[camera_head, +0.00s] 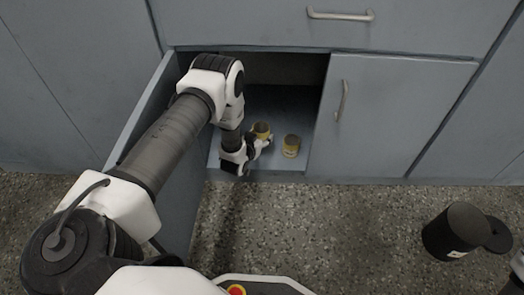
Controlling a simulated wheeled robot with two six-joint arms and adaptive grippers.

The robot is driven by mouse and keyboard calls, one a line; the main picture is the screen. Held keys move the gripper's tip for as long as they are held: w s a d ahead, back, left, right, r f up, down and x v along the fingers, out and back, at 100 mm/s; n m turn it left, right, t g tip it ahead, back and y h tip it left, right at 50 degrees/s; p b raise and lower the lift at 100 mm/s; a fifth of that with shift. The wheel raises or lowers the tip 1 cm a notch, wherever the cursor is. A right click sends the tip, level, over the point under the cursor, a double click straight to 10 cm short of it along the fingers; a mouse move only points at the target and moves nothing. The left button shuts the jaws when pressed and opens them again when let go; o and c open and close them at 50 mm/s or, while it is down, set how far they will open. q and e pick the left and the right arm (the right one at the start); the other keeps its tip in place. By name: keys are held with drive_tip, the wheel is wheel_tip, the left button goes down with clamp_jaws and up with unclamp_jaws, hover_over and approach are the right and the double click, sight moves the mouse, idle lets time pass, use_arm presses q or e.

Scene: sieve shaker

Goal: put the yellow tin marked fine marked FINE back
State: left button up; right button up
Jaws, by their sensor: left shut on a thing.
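My left gripper (256,146) reaches into the open lower cabinet (285,98). It is shut on a small yellow tin (262,129), just above or at the cabinet floor; I cannot tell whether the tin touches it. The gripper covers part of this tin. A second yellow tin (291,146) stands upright to the right, near the front edge of the cabinet floor, apart from the gripper. Both tins have pale markings too small to read, so I cannot tell which says FINE. My right gripper is not in view.
The cabinet's left door (180,185) stands open beside my left arm. The right door (390,115) is shut, with a handle (342,100). A shut drawer (420,25) is above.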

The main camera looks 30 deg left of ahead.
use_arm(q)
wheel_tip(320, 180, down, 6)
drive_tip(key=b, duration=0.2)
drive_tip(key=shift+b, duration=0.3)
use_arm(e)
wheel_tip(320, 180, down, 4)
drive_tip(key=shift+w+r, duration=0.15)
use_arm(q)
drive_tip(key=shift+f, duration=0.2)
drive_tip(key=o, duration=1.2)
drive_tip(key=shift+r, duration=0.15)
